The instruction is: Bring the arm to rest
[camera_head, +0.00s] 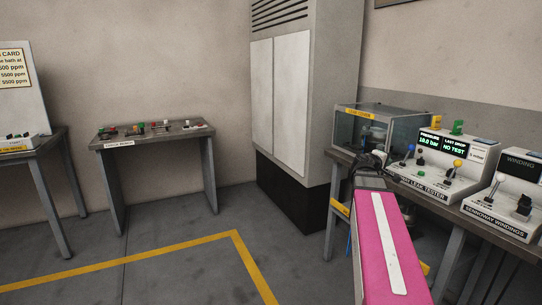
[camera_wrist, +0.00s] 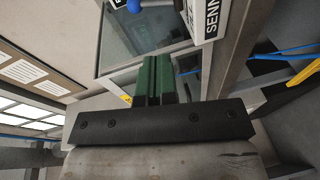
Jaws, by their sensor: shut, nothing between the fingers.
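My arm reaches up from the lower right in the head view, with a pink link. My gripper (camera_head: 372,160) is at its far end, dark and small there, in front of the bench with the testers. In the wrist view the two green fingers of my gripper (camera_wrist: 156,62) are together with nothing held. The fingers point toward a glass-walled box (camera_wrist: 122,38), with the corner of a white labelled unit (camera_wrist: 210,20) to the right. I cannot tell the exact gap between the fingertips and the box.
The leak tester (camera_head: 435,184) and the windings tester (camera_head: 510,212) stand on the right bench, beside the glass box (camera_head: 362,130). A grey cabinet (camera_head: 290,100) stands behind. A small table (camera_head: 150,134) is at left. Open floor (camera_head: 150,275) with a yellow line lies in front.

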